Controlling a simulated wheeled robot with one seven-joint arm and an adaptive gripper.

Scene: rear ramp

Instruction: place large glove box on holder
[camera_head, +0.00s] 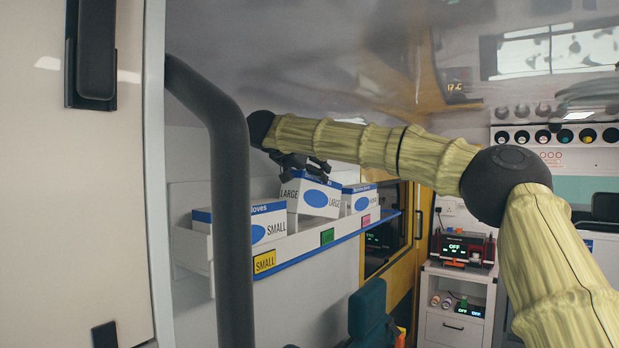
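The large glove box (311,198) is white with a blue oval and "LARGE" printed on it. It is at the wall holder (330,240), between two other glove boxes, and looks tilted against the line of the holder. My gripper (303,169) is at the top of this box and appears shut on it. The fingertips are partly hidden against the box. The box's lower edge is close to the holder's front rim. Whether its bottom rests in the holder cannot be told.
The small glove box (262,222) stands left, above a yellow label (264,262). Another glove box (360,199) stands right. A green label (327,236) and a pink label (366,220) mark the rim. A dark curved rail (233,200) crosses the foreground. A dark seat (369,312) is below.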

